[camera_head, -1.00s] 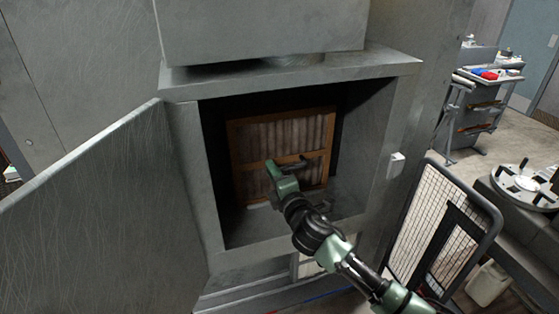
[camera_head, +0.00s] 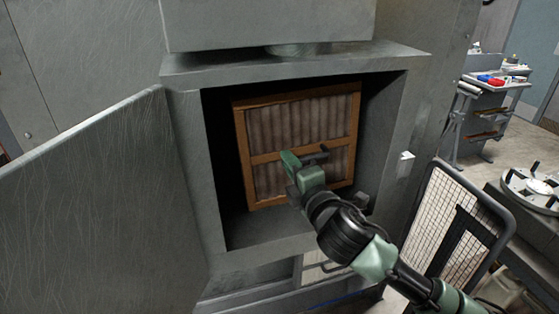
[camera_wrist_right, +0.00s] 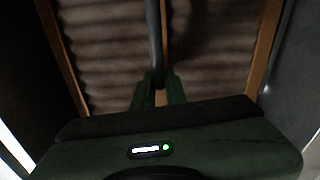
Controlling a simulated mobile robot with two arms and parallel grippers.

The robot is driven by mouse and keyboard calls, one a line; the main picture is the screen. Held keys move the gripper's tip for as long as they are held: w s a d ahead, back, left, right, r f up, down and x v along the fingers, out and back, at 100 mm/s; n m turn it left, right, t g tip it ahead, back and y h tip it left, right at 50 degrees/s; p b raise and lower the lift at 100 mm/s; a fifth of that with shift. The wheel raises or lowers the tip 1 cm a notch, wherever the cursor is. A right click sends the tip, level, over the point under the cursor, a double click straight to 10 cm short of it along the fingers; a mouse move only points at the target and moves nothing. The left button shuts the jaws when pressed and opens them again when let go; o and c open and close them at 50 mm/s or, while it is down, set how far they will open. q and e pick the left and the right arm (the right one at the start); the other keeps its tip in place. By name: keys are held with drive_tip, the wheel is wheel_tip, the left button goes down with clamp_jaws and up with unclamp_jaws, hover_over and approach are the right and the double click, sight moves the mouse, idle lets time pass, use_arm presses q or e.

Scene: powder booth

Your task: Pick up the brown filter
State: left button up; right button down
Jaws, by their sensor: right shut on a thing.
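The brown filter (camera_head: 300,112) is a pleated panel in a wooden frame with a crossbar. It stands nearly upright inside the open grey cabinet (camera_head: 190,180), close to the opening. My right gripper (camera_head: 304,160) is at the middle of its front, shut on the dark handle bar on the crossbar. In the right wrist view the fingers (camera_wrist_right: 158,90) close around the dark bar, with the filter's pleats (camera_wrist_right: 215,45) behind. The filter's lower right part is hidden behind my arm. My left gripper is not in view.
The cabinet door (camera_head: 90,215) hangs open on the left. A black-framed mesh panel (camera_head: 450,220) stands at the right. Farther back right is a cart (camera_head: 490,100) with small items. A round fixture (camera_head: 530,188) sits at the right edge.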

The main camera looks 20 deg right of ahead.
drive_tip(key=s+d+p, duration=0.1)
drive_tip(key=s+d, duration=0.1)
drive_tip(key=s, duration=1)
drive_tip(key=s+f+h+b, duration=0.1)
drive_tip(key=s+f+b, duration=0.1)
drive_tip(key=f, duration=0.6)
drive_tip(key=s+a+f+m+b, duration=0.1)
drive_tip(key=s+f+b, duration=0.1)
drive_tip(key=f+b, duration=0.2)
wheel_tip(320, 180, down, 4)
drive_tip(key=shift+s+a+r+h, duration=0.1)
drive_tip(key=shift+s+a+h, duration=0.1)
drive_tip(key=shift+h, duration=0.2)
